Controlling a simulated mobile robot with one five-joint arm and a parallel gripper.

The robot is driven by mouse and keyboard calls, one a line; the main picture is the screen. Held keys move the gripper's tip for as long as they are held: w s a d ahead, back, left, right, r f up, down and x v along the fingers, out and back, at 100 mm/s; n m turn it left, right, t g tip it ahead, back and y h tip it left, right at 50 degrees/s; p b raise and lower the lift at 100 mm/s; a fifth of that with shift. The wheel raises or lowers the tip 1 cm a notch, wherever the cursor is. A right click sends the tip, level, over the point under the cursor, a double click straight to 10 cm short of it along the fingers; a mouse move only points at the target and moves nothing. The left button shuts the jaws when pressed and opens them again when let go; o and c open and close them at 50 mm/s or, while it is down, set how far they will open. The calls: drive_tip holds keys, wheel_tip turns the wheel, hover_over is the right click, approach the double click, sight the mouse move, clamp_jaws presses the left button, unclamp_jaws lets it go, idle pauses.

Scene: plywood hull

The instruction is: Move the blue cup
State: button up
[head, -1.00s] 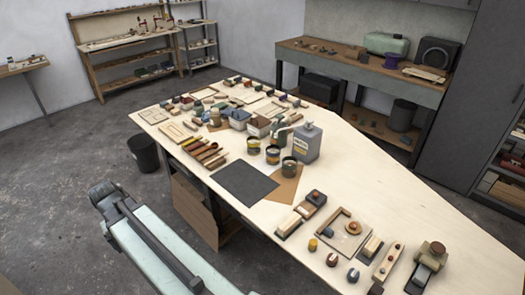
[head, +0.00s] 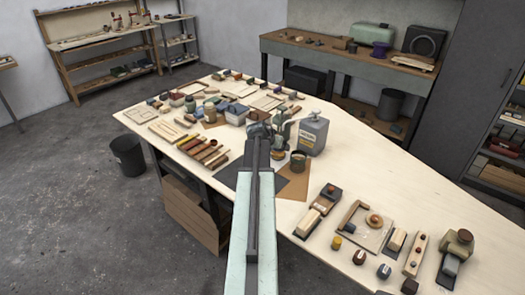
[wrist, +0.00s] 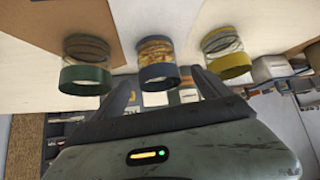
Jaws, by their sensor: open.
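The blue cup (wrist: 157,72) shows in the middle of the wrist view, with a dark blue rim and a yellow-brown patterned side. It stands between a green-rimmed cup (wrist: 86,72) and a yellow-rimmed cup (wrist: 227,60). My gripper (wrist: 164,88) is open, its two fingers spread to either side of the blue cup's place in the picture; I cannot tell whether they touch it. In the head view my gripper (head: 268,129) is over the table by the cups and partly hides them. The green cup (head: 298,162) shows there to the right.
A grey metal can (head: 313,134) stands just behind the cups. A dark mat (head: 238,178) and a brown sheet (head: 293,186) lie in front on the table. Blocks and tools crowd the table's near right and far left. The right-hand stretch of tabletop (head: 390,170) is bare.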

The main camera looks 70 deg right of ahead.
drive_tip(key=shift+s+d, duration=0.1)
drive_tip(key=shift+s, duration=0.5)
drive_tip(key=shift+w+f, duration=0.1)
drive_tip(key=shift+w, duration=0.3)
drive_tip(key=b+x, duration=0.5)
drive_tip(key=x, duration=0.2)
drive_tip(key=shift+w+f, duration=0.1)
drive_tip(key=shift+d+f, duration=0.2)
drive_tip(key=shift+d, duration=0.05)
drive_tip(key=shift+r, duration=0.1)
